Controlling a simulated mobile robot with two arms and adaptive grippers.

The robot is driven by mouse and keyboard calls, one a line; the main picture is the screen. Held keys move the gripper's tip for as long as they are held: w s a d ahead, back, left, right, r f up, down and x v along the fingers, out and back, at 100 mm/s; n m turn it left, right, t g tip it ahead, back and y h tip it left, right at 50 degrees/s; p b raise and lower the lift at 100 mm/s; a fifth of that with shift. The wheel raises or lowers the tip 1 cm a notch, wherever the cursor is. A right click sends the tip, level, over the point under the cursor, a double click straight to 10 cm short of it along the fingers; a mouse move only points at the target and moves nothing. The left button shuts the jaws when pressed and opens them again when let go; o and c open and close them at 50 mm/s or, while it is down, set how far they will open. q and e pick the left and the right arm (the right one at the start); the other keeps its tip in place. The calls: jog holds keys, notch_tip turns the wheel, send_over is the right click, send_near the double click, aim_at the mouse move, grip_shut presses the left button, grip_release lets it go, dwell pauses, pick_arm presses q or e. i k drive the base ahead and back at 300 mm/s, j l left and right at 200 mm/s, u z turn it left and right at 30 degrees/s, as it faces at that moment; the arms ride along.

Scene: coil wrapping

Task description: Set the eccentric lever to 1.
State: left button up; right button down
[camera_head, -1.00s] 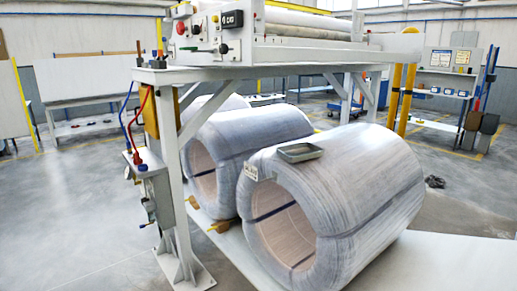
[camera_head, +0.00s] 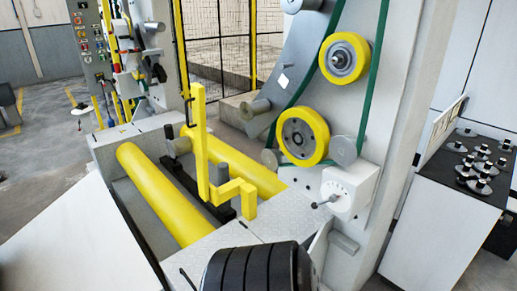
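A small white box (camera_head: 352,190) with a round dial face is fixed low on the machine's upright panel, right of centre. A thin lever with a dark knob (camera_head: 316,205) sticks out from the dial to the lower left; I take it for the eccentric lever. The dial's marks are too small to read, so I cannot tell its setting. Neither of my grippers is in view.
Two yellow wheels (camera_head: 349,58) with a green belt sit above the dial box. Yellow rollers (camera_head: 160,195) and a yellow bracket (camera_head: 203,150) lie to the left. A black ribbed cylinder (camera_head: 240,270) stands in front. A cabinet with dark knobbed parts (camera_head: 455,180) is at the right.

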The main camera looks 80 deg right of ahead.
aim_at(333, 198)
jog(key=z, duration=3.2)
